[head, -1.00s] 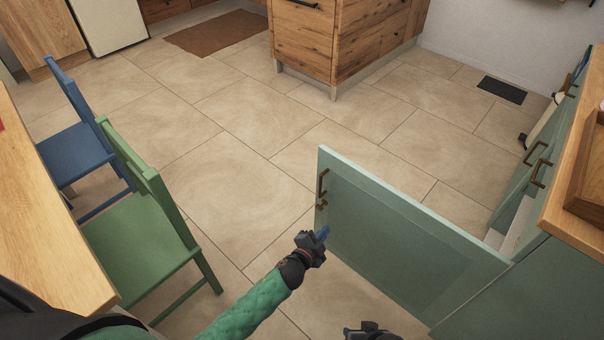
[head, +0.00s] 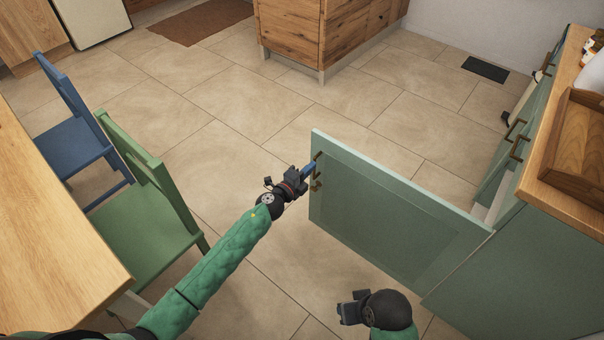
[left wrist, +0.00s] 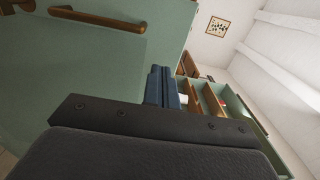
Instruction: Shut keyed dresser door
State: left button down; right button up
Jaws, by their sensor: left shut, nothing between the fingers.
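The green dresser door (head: 395,215) stands wide open, swung out from the dresser (head: 505,265) at the right. A brown handle (head: 316,172) with a small fitting below it sits near its free edge. My left gripper (head: 309,168) is shut and empty, its blue fingers at that free edge next to the handle; contact is unclear. In the left wrist view, the shut fingers (left wrist: 162,87) are beside the green door panel (left wrist: 60,70), and the handle (left wrist: 97,20) shows above left. My right gripper (head: 350,310) is low in front of the door, apart from it; its jaws are unclear.
A green chair (head: 150,205) and a blue chair (head: 75,140) stand at the left by a wooden table (head: 50,230). A wooden cabinet (head: 310,30) stands at the back. A wooden tray (head: 575,145) sits on the dresser top. The tiled floor between is clear.

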aim_at(329, 149)
pick_arm(q)
jog(key=x, duration=0.8)
